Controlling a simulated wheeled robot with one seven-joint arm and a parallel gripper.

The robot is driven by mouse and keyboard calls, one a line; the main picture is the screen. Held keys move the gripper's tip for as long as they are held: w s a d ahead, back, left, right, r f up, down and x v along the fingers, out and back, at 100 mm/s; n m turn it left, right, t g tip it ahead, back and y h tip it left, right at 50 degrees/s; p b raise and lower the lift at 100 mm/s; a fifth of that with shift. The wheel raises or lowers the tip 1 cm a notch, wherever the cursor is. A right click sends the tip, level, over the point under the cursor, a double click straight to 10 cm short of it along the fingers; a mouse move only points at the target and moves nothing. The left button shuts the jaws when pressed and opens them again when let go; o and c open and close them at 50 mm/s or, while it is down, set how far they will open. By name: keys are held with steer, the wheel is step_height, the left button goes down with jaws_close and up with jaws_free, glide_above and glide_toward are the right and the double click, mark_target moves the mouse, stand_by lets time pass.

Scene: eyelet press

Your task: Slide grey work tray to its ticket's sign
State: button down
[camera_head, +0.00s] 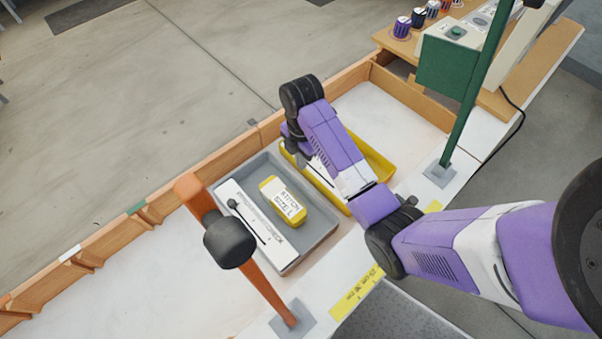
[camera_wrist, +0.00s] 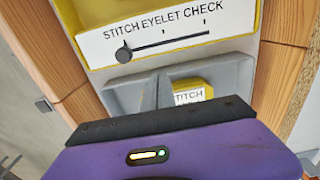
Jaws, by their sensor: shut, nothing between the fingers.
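The grey work tray (camera_head: 250,182) lies in a long white-floored trough. A yellow block ticket (camera_head: 283,201) reading "STITCH SIZE L" lies in it, beside a white gauge strip with a black pointer (camera_head: 256,221). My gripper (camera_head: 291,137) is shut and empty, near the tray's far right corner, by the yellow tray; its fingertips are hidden. In the wrist view the grey tray (camera_wrist: 130,94) shows just beyond the gripper body, with part of the ticket (camera_wrist: 190,94). I cannot tell whether the gripper touches a tray.
A yellow tray (camera_head: 377,160) with its own gauge strip (camera_wrist: 165,36) sits right of the grey one. An orange post (camera_head: 262,283) stands at front left, a green post (camera_head: 462,125) at right. Yellow labels (camera_head: 356,292) mark the front ledge. The trough floor is clear leftward (camera_head: 130,280).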

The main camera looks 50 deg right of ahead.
step_height(320, 180, down, 10)
steer(key=shift+r, duration=0.1)
stand_by(0.4)
